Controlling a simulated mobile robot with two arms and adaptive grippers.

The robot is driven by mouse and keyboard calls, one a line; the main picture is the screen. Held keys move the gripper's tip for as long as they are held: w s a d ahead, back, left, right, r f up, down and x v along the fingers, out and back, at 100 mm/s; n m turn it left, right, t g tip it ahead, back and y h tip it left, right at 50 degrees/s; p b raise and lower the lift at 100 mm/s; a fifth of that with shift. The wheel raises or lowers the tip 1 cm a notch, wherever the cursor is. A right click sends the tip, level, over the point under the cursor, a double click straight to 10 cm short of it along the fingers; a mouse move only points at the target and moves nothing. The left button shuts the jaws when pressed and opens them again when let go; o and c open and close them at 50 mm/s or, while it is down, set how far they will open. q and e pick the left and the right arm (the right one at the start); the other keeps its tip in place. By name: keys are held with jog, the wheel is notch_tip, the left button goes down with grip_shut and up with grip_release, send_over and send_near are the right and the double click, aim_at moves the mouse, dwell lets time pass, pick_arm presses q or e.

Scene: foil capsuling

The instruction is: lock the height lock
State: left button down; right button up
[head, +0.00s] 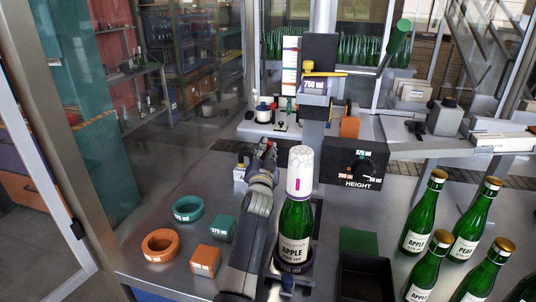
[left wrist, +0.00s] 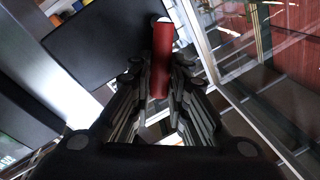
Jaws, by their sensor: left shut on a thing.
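My left gripper (head: 264,152) reaches forward beside the bottle, near the machine's base. In the left wrist view its fingers (left wrist: 161,78) are shut around a red cylindrical handle (left wrist: 162,45), which appears to be the height lock's. The handle runs from a black panel (left wrist: 105,45) back between the fingers. In the head view the handle is not clearly seen at the gripper. The HEIGHT dial (head: 364,168) is on a black box to the right. My right gripper is not in view.
A green APPLE bottle (head: 294,228) with a white capsule stands close right of my left arm. An orange ring (head: 160,246), a teal ring (head: 188,208) and small blocks lie left. Several gold-capped bottles (head: 417,226) stand right. A yellow lever (head: 325,74) and a green-handled lever (head: 398,37) are above.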

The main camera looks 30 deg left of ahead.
pick_arm(q)
jog(key=shift+s+a+r+n+g+p, duration=0.1)
jog(key=shift+a+r+n+g+p, duration=0.25)
jog(key=shift+n, duration=0.8)
jog(key=shift+s+a+f+n+g+p, duration=0.1)
jog(key=shift+a+n+p, duration=0.3)
jog(key=shift+n, duration=0.7)
jog(key=shift+s+a+r+n+g+p, duration=0.15)
jog(key=shift+a+n, duration=0.4)
jog(key=shift+n, duration=0.6)
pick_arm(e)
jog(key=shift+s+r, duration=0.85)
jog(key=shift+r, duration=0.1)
pick_arm(q)
jog(key=c, duration=1.5)
grip_release()
jog(key=shift+c, duration=0.2)
jog(key=shift+r, duration=0.1)
notch_tip(320, 180, up, 10)
